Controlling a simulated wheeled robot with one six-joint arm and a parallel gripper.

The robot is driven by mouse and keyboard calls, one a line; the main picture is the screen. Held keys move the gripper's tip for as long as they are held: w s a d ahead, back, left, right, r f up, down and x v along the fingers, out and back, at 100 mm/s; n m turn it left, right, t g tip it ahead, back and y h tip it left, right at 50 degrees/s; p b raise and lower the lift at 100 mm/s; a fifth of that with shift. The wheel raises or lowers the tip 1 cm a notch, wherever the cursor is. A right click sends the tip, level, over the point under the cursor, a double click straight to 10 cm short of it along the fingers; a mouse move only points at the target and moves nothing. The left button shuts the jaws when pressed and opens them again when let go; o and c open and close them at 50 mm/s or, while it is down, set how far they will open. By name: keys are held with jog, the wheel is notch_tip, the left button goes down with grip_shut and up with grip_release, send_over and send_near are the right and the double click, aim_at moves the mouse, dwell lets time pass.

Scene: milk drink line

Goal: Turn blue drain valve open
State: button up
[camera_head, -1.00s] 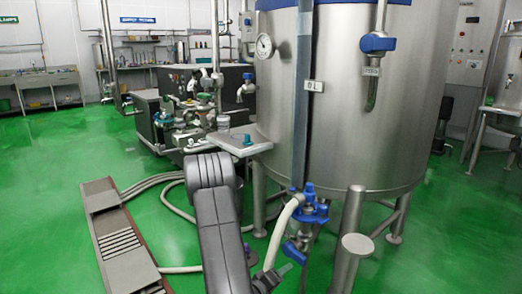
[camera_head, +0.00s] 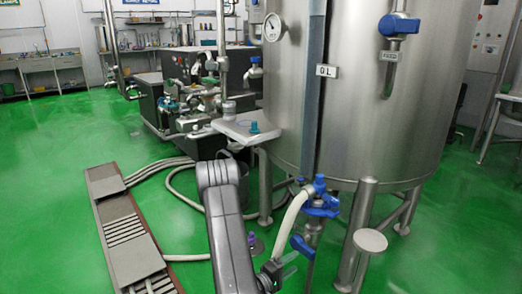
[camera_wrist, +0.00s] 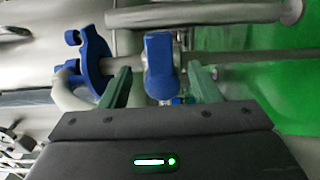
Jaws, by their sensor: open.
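The blue drain valve handle (camera_wrist: 159,66) shows in the wrist view between my two green finger pads. It also shows in the head view as a blue lever (camera_head: 302,247) low under the steel tank (camera_head: 385,125). My gripper (camera_head: 283,262) is open, just left of and below that lever. In the wrist view my gripper (camera_wrist: 158,72) straddles the handle, with a gap on each side. A blue clamp fitting (camera_head: 320,203) with a white hose (camera_head: 292,216) sits above the lever. In the wrist view this fitting (camera_wrist: 90,60) is left of the handle.
A small shelf (camera_head: 245,130) juts out above my arm.

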aim_at(306, 253)
jog(key=b+x, duration=0.1)
jog(key=x, duration=0.7)
jog(key=shift+r, duration=0.1)
jog(key=shift+w+d+r+n, duration=0.2)
jog(key=shift+r+n, duration=0.1)
jog(key=shift+n, duration=0.1)
jog(key=shift+a+r+n+p, duration=0.1)
jog(key=shift+n+p, duration=0.3)
jog(key=shift+p, duration=0.2)
jog(key=shift+s, duration=0.1)
